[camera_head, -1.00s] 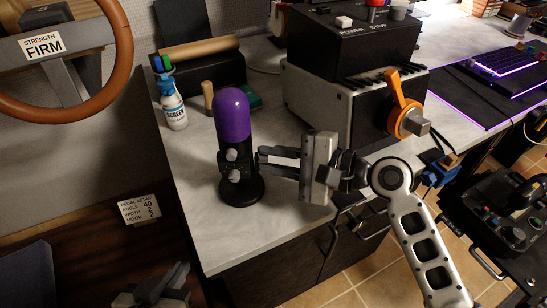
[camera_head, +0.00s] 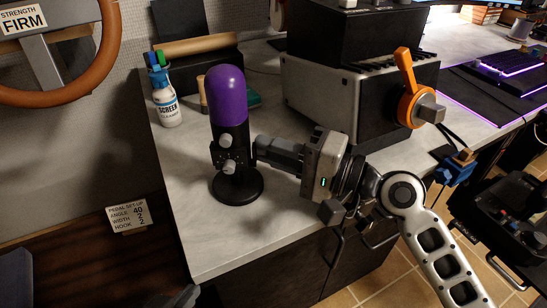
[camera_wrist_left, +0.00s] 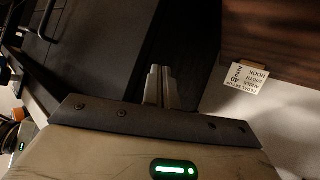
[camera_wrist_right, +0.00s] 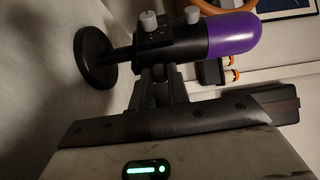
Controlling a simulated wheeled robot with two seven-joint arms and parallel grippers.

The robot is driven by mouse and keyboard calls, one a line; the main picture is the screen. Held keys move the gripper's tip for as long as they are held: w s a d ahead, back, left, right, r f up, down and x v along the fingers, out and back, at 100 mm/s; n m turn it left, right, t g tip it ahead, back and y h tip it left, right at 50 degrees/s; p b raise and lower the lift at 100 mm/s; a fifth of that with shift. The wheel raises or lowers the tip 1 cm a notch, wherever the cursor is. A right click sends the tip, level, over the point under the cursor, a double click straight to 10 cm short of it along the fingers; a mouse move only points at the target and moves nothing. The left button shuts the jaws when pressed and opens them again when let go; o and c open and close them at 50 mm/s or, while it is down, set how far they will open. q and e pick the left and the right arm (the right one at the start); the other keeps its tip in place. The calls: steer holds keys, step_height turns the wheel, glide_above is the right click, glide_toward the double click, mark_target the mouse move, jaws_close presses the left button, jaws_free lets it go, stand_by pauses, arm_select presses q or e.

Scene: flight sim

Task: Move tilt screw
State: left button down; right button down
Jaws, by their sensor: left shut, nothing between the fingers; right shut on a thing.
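A microphone with a purple top (camera_head: 227,95) stands upright on its round black base (camera_head: 237,186) near the desk's left edge. Two grey knobs (camera_head: 228,166) show on its dark body. My right gripper (camera_head: 259,148) reaches in from the right and is shut at the microphone's side. In the right wrist view its fingers (camera_wrist_right: 163,75) meet the dark body below the purple top (camera_wrist_right: 232,35); the gripped part, seemingly the tilt screw, is hidden between them. My left gripper (camera_head: 188,294) is at the bottom edge, below the desk; the left wrist view shows its fingers (camera_wrist_left: 158,72) shut and empty.
A blue-and-white screen cleaner bottle (camera_head: 166,98) stands behind the microphone. A grey-black box with an orange lever (camera_head: 405,72) is to the right. A steering wheel (camera_head: 85,80) is at the upper left. The desk front (camera_head: 225,240) is bare.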

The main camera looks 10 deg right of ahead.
arm_select(q)
steer(key=shift+w+d+f, duration=0.1)
steer(key=shift+f, duration=0.15)
arm_select(e)
steer(key=c, duration=1.6)
jaws_free()
